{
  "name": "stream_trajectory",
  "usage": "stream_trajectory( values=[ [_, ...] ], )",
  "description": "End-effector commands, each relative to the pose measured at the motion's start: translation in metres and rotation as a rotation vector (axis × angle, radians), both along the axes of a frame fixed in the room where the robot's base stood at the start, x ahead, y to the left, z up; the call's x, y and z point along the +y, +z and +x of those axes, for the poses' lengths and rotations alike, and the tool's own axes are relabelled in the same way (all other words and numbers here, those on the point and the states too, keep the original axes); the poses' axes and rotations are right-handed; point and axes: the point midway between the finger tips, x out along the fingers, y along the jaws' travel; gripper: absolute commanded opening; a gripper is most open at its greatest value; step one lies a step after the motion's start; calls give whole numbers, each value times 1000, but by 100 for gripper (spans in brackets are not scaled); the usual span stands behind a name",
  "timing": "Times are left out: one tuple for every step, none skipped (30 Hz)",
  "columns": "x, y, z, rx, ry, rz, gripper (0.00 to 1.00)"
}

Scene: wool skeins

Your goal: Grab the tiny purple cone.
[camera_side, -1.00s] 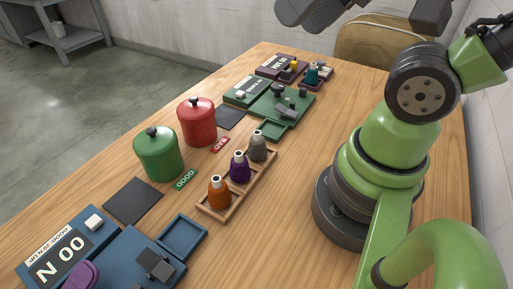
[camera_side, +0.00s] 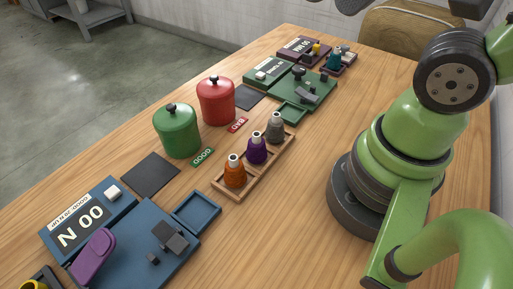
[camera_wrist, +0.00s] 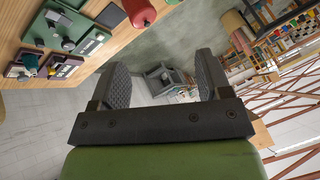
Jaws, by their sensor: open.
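The tiny purple cone (camera_side: 257,150) stands upright with a pale tip in the middle slot of a wooden rack. An orange cone (camera_side: 235,174) stands on its near side and a grey cone (camera_side: 275,128) on its far side. My gripper (camera_wrist: 164,82) is open in the wrist view, with nothing between its two dark fingers. In the side view only a dark piece of it shows at the top edge, high above the table and well away from the purple cone. The wrist view does not show the purple cone.
The wooden rack (camera_side: 220,187) lies between my arm's base and the green jar (camera_side: 177,132) and red jar (camera_side: 216,102). A blue device (camera_side: 135,245) is at the near left, a green device (camera_side: 310,90) farther back. Bare table lies right of the rack.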

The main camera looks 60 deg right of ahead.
Motion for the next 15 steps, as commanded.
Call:
stream_trajectory(
  values=[
    [0,0,0,0,0,0,71],
    [0,0,0,0,0,0,71],
    [0,0,0,0,0,0,71],
    [0,0,0,0,0,0,71],
    [0,0,0,0,0,0,71],
    [0,0,0,0,0,0,71],
    [0,0,0,2,0,0,71],
    [0,-1,1,7,1,-1,71],
    [0,-2,3,17,1,-3,71],
    [0,-3,6,29,3,-5,71],
    [0,-5,9,42,5,-9,71],
    [0,-9,15,68,8,-15,71],
    [0,-12,19,91,9,-20,71],
    [0,-16,25,115,12,-27,71],
    [1,-23,32,151,18,-38,71]
  ],
)
